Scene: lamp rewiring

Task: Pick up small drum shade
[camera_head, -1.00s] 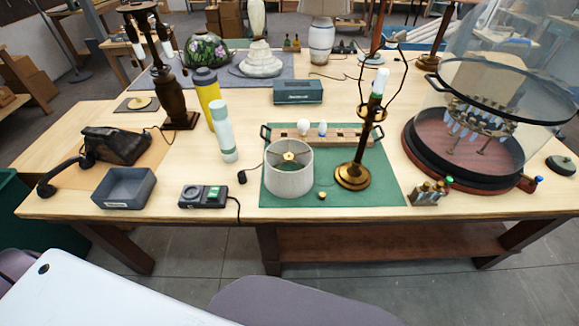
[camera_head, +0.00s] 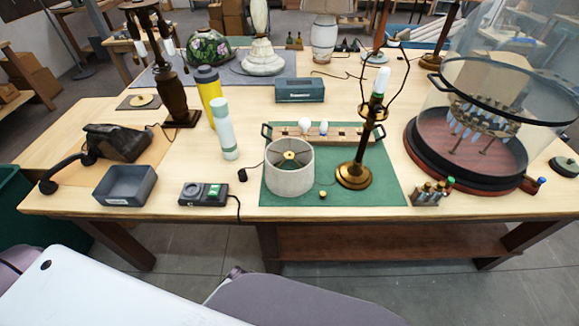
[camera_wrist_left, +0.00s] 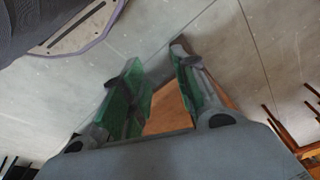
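The small drum shade (camera_head: 289,168) is pale grey with a brass fitting in its open top. It stands upright on the green mat (camera_head: 385,190) near the table's front edge, left of the brass lamp base (camera_head: 354,176). No gripper is near it in the head view. My left gripper (camera_wrist_left: 158,75) shows in the left wrist view, its two green-padded fingers apart with nothing between them and grey floor beyond. My right gripper is in neither view.
A wooden rack with bulbs (camera_head: 340,133) stands behind the shade. A black meter (camera_head: 204,194) and a grey tray (camera_head: 125,186) lie to its left. A large glass dome (camera_head: 500,110) on a round base is at right. The lamp's tall bent wires rise beside the shade.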

